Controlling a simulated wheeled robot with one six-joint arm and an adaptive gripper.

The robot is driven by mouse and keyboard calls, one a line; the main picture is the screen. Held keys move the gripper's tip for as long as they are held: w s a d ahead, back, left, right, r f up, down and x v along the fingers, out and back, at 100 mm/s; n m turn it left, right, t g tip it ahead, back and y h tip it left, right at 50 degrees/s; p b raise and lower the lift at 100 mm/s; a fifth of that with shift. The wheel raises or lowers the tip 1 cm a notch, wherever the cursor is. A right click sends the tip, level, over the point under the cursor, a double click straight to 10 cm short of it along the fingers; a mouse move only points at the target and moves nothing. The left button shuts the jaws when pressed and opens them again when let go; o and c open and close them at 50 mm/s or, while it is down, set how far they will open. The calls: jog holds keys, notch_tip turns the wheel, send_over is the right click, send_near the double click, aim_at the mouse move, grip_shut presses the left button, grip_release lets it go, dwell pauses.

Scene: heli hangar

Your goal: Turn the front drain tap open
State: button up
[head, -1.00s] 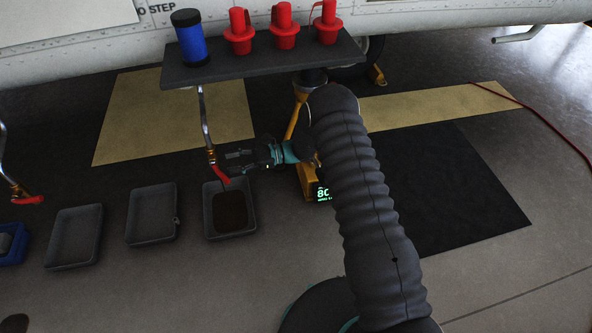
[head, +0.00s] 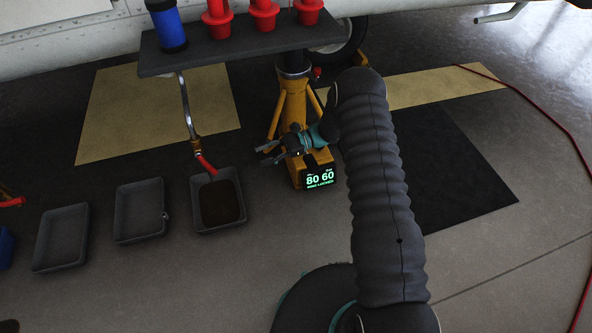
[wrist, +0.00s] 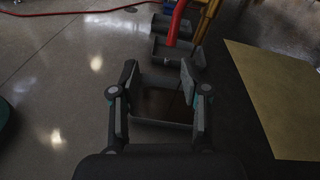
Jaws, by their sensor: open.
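A drain tap with a brass body and a red lever (head: 206,164) hangs on a bent metal pipe (head: 186,105) above a grey tray (head: 236,227) holding a dark brown patch. The red lever slants down to the right. My gripper (head: 268,153) is to the right of this lever, apart from it, with its fingers pointing left. In the wrist view my gripper (wrist: 158,92) is open and empty, with the dark-bottomed tray showing between and below the fingers. A red bar (wrist: 175,22) shows beyond the fingertips; I cannot tell which tap it belongs to. No flow is visible.
A yellow jack (head: 292,105) with a green-lit display (head: 320,178) stands close behind my gripper. A shelf (head: 235,52) with red plugs (head: 263,17) and a blue cylinder (head: 167,27) overhangs the tap. Other trays (head: 140,210) and a second red lever (head: 12,202) are left.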

jog(key=s+d+r+n+g+h, duration=0.1)
jog(key=s+d+r+n+h, duration=0.5)
jog(key=s+d+h, duration=0.3)
jog(key=shift+s+r, duration=0.35)
jog(key=shift+s, duration=1.2)
